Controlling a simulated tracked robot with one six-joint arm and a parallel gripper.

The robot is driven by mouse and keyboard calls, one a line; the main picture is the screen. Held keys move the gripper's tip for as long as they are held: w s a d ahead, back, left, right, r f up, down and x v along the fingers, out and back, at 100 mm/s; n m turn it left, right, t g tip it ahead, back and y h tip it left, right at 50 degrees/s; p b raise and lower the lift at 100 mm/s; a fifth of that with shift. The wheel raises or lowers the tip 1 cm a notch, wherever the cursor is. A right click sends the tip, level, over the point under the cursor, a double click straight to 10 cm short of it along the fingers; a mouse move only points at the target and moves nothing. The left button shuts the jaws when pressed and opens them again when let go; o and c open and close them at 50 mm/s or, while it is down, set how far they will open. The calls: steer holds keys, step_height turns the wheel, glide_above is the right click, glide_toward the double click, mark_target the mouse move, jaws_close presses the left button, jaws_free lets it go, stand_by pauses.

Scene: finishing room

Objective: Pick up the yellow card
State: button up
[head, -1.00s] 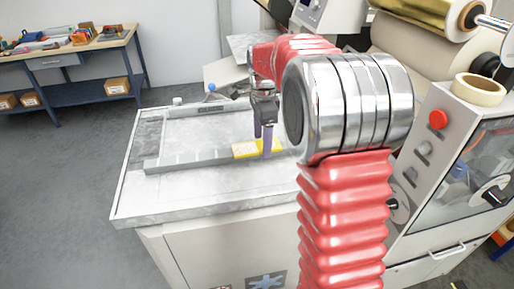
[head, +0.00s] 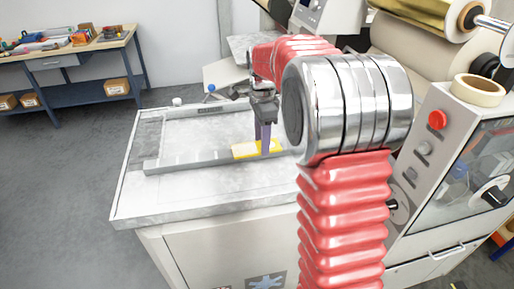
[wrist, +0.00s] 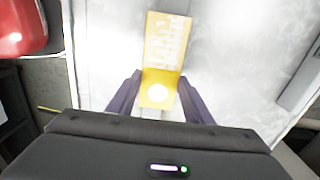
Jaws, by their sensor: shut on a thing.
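The yellow card (head: 243,151) lies on the pale machine bed by the grey raised bar, at the right part of the bed. In the wrist view the card (wrist: 167,42) runs away from me, with white print on its far part and a bright round spot on its near part. My gripper (head: 263,150) points down at the card's right part, with its purple fingers shut on it. In the wrist view my gripper (wrist: 158,82) has one finger on each side of the card. I cannot tell any gap between the card and the bed.
The grey raised bar (head: 196,161) runs along the bed (head: 170,194). A machine panel with a red button (head: 437,120) stands at the right, with a tape roll (head: 478,90) on top. A workbench (head: 75,47) is at the far left. Open floor lies between.

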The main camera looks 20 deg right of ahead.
step_height(320, 180, up, 18)
stand_by(0.7)
stand_by(0.5)
